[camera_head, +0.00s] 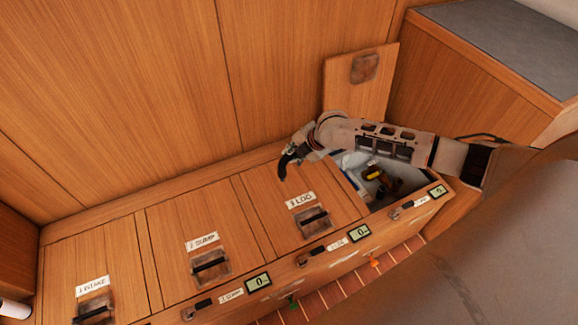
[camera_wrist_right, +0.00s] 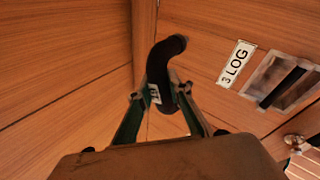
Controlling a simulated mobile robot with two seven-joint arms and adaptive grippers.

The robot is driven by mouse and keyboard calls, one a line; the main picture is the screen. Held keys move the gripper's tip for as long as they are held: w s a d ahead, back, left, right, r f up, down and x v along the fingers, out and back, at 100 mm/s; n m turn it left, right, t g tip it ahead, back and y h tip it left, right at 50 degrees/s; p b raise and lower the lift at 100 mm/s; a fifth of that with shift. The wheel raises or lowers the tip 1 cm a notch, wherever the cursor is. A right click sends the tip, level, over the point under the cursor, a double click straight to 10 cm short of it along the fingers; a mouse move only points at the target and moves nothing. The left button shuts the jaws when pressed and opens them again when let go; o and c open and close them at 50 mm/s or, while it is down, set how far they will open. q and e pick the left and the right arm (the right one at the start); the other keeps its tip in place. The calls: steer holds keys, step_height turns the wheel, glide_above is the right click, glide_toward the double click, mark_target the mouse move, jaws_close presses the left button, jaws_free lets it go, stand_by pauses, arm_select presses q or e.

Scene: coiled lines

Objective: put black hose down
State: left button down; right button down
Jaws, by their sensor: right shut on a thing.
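My right gripper (camera_head: 297,151) is shut on the black hose (camera_head: 285,163), a short curved piece. In the right wrist view the hose (camera_wrist_right: 165,62) stands up between the two fingers (camera_wrist_right: 158,97), its upper end bent to the right. A small white tag with dark print is on it. The hose is over the wooden lid (camera_head: 262,205) labelled "3 LOG", near its back edge. I cannot tell whether it touches the wood. My left gripper is not in view.
Right of that lid is an open compartment (camera_head: 347,176) holding a yellow-brown fitting (camera_head: 376,174); its lid (camera_head: 342,92) stands raised behind. Closed lids labelled "2 SUMP" (camera_head: 190,222) and "1 INTAKE" (camera_head: 70,262) lie left, clear apart from latches. Small displays (camera_head: 258,282) line the front edge.

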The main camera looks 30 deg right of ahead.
steer(key=shift+f, duration=0.45)
step_height(320, 180, down, 5)
steer(key=shift+s+f+b, duration=0.1)
steer(key=shift+f+b, duration=0.1)
steer(key=shift+b, duration=0.7)
steer(key=shift+f, duration=0.2)
steer(key=shift+r, duration=0.15)
steer(key=c, duration=1.9)
jaws_free()
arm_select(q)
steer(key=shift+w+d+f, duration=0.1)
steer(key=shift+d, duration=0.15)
